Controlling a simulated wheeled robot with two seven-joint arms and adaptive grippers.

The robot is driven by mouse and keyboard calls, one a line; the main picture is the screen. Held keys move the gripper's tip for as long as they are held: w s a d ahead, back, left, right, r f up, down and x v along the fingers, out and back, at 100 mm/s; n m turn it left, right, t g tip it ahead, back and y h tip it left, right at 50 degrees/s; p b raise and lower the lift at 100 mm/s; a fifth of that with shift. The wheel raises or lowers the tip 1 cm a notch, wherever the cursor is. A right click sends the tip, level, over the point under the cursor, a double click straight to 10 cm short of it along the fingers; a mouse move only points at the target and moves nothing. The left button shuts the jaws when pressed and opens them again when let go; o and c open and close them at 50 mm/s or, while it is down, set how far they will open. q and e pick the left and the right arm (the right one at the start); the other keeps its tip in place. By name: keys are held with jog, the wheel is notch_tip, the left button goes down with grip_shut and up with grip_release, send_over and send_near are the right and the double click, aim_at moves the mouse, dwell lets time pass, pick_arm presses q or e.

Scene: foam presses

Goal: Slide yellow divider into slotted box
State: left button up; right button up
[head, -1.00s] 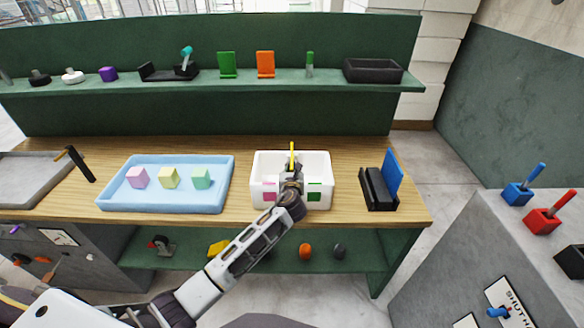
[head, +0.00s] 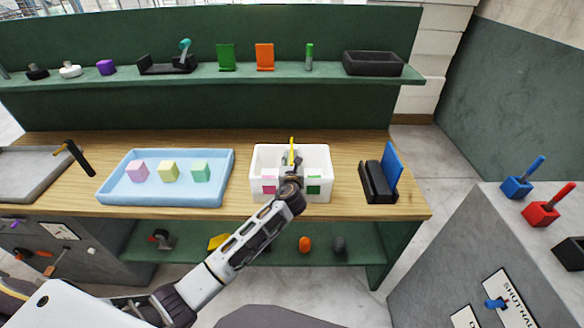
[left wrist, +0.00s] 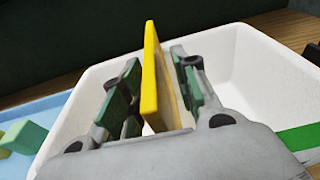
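The yellow divider (head: 291,152) stands upright in the middle of the white slotted box (head: 321,152), its top a little above the rim. In the left wrist view the divider (left wrist: 152,80) rises between my fingers, and the box (left wrist: 265,62) lies around and below. My left gripper (head: 291,160) is over the box with its fingers parted on either side of the divider. In the left wrist view the gripper (left wrist: 155,90) shows narrow gaps beside the plate. The divider's lower edge and the slots are hidden. My right gripper is out of view.
A light-blue tray (head: 165,196) with pink, yellow and green cubes is left of the box. A black holder with a blue plate (head: 392,168) stands to the right. A green shelf (head: 215,74) with several items runs behind.

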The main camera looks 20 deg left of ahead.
pick_arm(q)
jog(key=v, duration=1.2)
dwell(0.3)
dwell(0.5)
jog(key=shift+s+f, duration=0.1)
jog(key=shift+s, duration=0.05)
dwell(0.4)
